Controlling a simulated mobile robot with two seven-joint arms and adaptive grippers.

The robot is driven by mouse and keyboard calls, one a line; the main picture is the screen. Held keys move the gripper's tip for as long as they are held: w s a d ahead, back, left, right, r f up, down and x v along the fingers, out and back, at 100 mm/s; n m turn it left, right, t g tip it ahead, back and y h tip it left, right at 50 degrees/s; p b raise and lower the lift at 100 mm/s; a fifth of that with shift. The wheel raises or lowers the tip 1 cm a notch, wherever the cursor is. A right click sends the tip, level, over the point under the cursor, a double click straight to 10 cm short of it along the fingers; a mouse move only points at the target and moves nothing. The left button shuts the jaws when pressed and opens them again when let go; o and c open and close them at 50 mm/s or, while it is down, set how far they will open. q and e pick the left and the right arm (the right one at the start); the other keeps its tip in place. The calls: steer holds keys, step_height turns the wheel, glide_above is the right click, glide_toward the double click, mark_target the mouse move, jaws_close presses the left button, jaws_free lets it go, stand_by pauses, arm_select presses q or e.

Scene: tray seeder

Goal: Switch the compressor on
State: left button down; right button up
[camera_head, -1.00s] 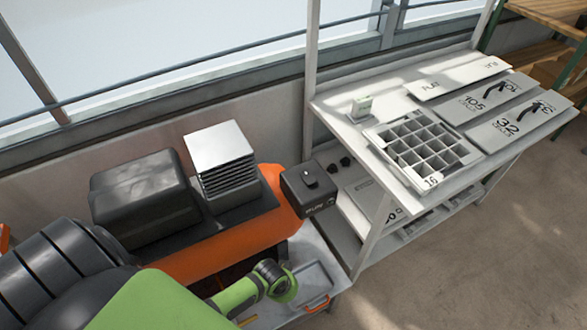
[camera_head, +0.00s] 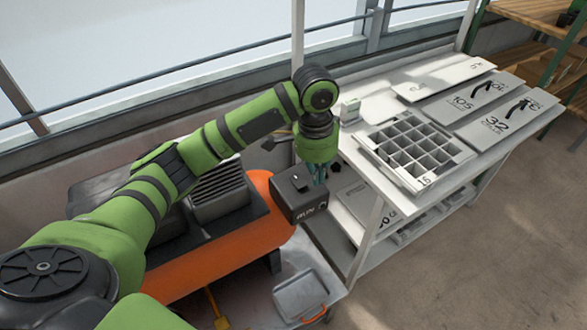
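The compressor has an orange tank (camera_head: 225,262) with a black motor and finned housing on top, partly hidden behind my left arm. A black switch box (camera_head: 298,203) with white lettering sits at the tank's right end. A small dark knob (camera_head: 299,181) shows on its top. My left gripper (camera_head: 319,176) points down just behind and to the right of the knob, close to the box. Its fingertips are partly hidden by the box, so I cannot tell whether they touch it or how far apart they are. My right gripper is not in view.
A white shelf table (camera_head: 385,215) stands to the right, with a gridded tray (camera_head: 447,158) and several labelled plates on top. A window wall runs behind. The floor at right is clear.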

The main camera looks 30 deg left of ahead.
mark_target(293, 178)
arm_select(q)
steer(key=w+a+r+n, duration=0.1)
steer(key=a+r, duration=0.5)
steer(key=r, duration=0.4)
steer(key=shift+w+a+r+g+y, duration=0.15)
steer(key=shift+a+r+g+y, duration=0.15)
steer(key=shift+r+y, duration=0.1)
steer(key=shift+f, duration=0.1)
step_height(293, 178, down, 14)
steer(key=shift+r+p, duration=0.1)
steer(key=shift+p, duration=1)
